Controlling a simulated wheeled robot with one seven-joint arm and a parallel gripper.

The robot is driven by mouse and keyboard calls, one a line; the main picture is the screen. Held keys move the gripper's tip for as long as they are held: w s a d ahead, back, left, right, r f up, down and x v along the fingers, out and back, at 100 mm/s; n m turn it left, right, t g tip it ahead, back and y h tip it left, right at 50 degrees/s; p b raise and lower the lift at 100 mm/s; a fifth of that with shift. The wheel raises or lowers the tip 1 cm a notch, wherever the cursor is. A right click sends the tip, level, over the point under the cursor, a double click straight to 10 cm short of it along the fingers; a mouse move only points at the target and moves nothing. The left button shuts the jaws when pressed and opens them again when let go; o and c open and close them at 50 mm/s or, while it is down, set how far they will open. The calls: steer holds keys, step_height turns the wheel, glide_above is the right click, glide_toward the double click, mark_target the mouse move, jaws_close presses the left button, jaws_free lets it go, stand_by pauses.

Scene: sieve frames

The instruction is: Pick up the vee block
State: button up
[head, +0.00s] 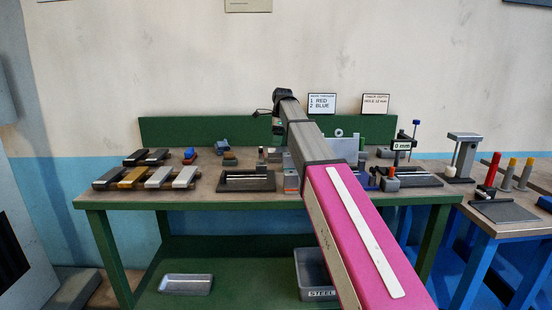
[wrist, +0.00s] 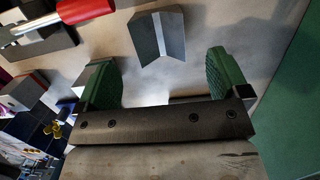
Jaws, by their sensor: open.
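The vee block (wrist: 174,36) shows in the wrist view as a small grey block. It has two sloping faces and a pale line where they meet. It lies on the bench top beyond my fingertips, about midway between them and apart from both. My gripper (wrist: 164,75) is open and empty, with its two green ridged fingers spread wide. In the head view my arm reaches over the green bench, and I cannot make out the gripper or the vee block there.
In the wrist view a red-handled tool (wrist: 88,10) lies at upper left, with a red and grey block (wrist: 22,92) below it. In the head view the bench (head: 140,196) holds dark racks of bars (head: 145,178) at left and a grey fixture (head: 246,182) near the middle.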

mark_target(274, 154)
steer(key=f, duration=0.5)
steer(key=a+f, duration=0.1)
steer(key=f, duration=0.1)
steer(key=shift+s+f, duration=0.1)
steer(key=shift+f, duration=0.25)
steer(key=shift+r, duration=0.1)
steer(key=c, duration=1.7)
steer(key=shift+o, duration=0.2)
steer(key=shift+r, duration=0.1)
